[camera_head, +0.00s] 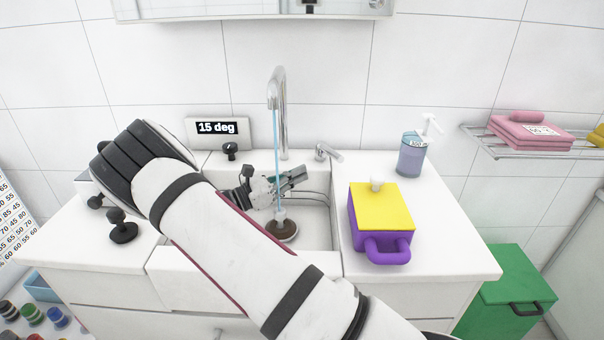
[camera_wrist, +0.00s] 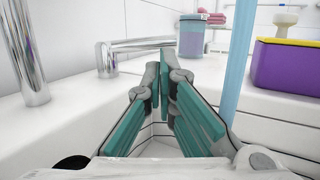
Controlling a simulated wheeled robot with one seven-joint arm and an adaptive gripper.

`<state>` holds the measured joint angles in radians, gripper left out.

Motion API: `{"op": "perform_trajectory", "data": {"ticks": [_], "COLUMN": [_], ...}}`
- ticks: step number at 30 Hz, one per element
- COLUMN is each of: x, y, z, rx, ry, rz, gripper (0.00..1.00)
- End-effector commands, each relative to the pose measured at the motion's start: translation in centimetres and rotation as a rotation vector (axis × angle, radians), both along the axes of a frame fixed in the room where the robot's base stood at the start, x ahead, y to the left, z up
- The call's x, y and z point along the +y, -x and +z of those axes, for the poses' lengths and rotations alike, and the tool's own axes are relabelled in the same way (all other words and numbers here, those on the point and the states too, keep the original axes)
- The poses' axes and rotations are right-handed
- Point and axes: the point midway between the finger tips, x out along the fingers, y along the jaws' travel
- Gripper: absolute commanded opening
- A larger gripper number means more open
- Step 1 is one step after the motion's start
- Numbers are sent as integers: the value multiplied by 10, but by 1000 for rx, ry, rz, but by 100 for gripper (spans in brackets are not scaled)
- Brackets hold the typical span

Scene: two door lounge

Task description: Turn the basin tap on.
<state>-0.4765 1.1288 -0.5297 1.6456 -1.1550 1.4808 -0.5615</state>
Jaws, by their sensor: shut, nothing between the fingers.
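The chrome basin tap (camera_head: 283,110) arches over the sink, and a blue water stream (camera_head: 277,150) runs from its spout down to the drain. Its lever (camera_head: 328,152) stands separately on the counter, right of the spout base. In the wrist view, the tap column (camera_wrist: 25,60) is at the left and the lever (camera_wrist: 135,45) lies sideways toward the fingertips. My gripper (camera_head: 303,174) is shut and empty, over the basin just in front of the lever. In the wrist view, my gripper's fingertips (camera_wrist: 167,58) appear close to the lever's end; contact is unclear. The stream (camera_wrist: 238,70) passes right of them.
A purple box with a yellow lid (camera_head: 382,207) and a soap dispenser (camera_head: 413,152) stand right of the basin (camera_head: 318,225). A "15 deg" display (camera_head: 217,128) and black knob (camera_head: 230,150) are behind left. A towel shelf (camera_head: 500,152) is at the right.

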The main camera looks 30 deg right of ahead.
Motion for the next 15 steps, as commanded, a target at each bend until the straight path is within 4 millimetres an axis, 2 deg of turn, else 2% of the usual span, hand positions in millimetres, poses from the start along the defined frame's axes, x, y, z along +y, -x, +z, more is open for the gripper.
{"op": "perform_trajectory", "data": {"ticks": [9, 15], "x": [-54, -73], "y": [7, 8], "z": [11, 14], "rx": [0, -1], "ry": [-1, -1], "rz": [-1, 1], "gripper": [0, 0]}}
